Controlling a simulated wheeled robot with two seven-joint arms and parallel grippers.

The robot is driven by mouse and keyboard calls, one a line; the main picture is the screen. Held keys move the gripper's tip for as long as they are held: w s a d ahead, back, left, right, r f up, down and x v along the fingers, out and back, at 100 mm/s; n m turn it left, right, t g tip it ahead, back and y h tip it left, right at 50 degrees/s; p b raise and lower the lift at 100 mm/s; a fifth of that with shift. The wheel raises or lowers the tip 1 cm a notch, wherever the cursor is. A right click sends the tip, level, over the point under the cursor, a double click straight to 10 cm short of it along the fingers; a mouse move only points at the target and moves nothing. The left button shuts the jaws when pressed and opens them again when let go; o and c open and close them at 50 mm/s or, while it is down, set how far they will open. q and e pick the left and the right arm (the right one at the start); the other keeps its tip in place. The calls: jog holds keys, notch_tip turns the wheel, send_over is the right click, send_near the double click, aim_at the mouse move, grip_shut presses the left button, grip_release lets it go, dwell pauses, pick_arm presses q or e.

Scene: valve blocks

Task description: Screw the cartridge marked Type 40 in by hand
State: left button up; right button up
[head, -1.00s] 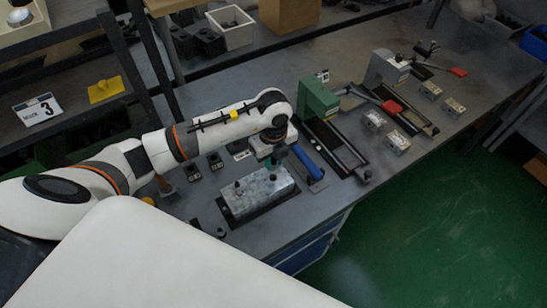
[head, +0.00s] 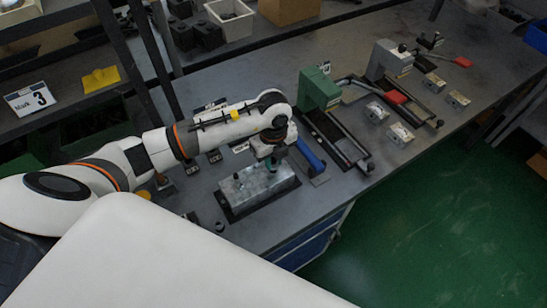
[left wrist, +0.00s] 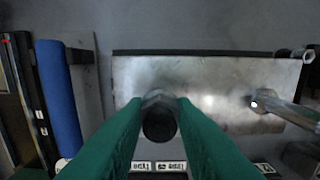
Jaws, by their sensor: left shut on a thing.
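The metal valve block (head: 252,193) lies on the grey bench; it also shows in the left wrist view (left wrist: 210,75). My left gripper (head: 272,164) is over the right part of the block. In the left wrist view its green fingers (left wrist: 160,108) are shut on a dark, round-ended cartridge (left wrist: 159,122), which stands over the block near its left end there. Its lower end is hidden, so I cannot tell how deep it sits. Its marking is not visible. A second metal part (left wrist: 285,110) rises from the block at the right. My right gripper is not in view.
A blue-handled tool (head: 310,153) lies close to the block's right. A green stand (head: 318,90) and a grey stand (head: 388,60) with rails are farther right. Small labelled holders (left wrist: 157,166) line the block's edge. The bench's front edge is near the block.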

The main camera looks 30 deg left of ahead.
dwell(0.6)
pick_arm(q)
jog(key=shift+f+b, duration=0.8)
jog(key=shift+f, duration=0.2)
jog(key=m, duration=0.5)
jog(key=shift+a, duration=0.1)
jog(key=m, duration=0.5)
jog(key=shift+s+m, duration=0.1)
jog(key=shift+m, duration=0.2)
jog(key=m, duration=0.5)
jog(key=shift+a, duration=0.1)
jog(key=m, duration=0.6)
jog(key=shift+a, duration=0.1)
